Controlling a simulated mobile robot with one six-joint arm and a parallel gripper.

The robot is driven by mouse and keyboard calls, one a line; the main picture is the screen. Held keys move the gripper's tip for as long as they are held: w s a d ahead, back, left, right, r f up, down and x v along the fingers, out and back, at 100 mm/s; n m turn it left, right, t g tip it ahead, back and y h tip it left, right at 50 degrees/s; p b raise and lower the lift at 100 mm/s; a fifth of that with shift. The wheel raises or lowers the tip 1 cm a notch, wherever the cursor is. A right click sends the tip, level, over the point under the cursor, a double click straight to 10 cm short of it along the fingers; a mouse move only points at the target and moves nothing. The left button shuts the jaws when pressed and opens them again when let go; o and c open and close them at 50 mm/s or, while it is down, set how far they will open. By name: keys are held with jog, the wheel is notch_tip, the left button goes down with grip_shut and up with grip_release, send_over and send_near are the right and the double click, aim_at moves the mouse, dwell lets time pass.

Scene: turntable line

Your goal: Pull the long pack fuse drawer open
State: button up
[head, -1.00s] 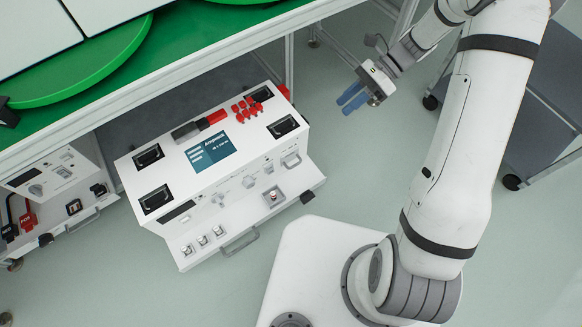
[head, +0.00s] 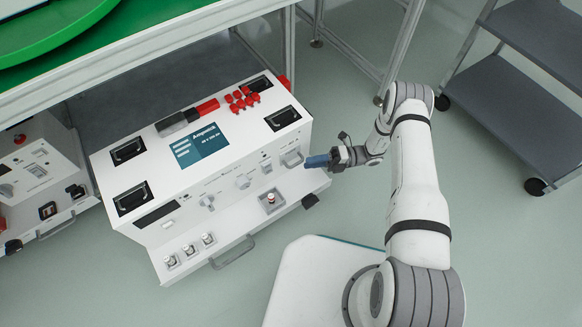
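The long pack (head: 225,185) is a white console with a blue screen, standing on the floor under the bench edge. A small grey handle (head: 291,158) is on the right end of its front face; I cannot tell for sure that this is the fuse drawer's pull. No gap shows around it. A larger grey handle (head: 232,252) is on the front of the lower ledge, which carries several fuse-like parts. My gripper (head: 309,162) has blue fingers pointing left at the small handle, just right of it. The fingers overlap in this view, so their opening is hidden.
Red plugs (head: 241,98) stand on the pack's top. A second white pack (head: 38,170) is at left. The green-topped bench (head: 150,62) overhangs behind. A grey shelf cart (head: 515,110) is at right.

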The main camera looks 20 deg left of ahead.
jog(key=b+x, duration=0.1)
jog(key=x, duration=0.6)
jog(key=shift+s+a+b, duration=0.2)
jog(key=shift+a+b, duration=0.15)
grip_shut()
jog(key=shift+d+r, duration=0.1)
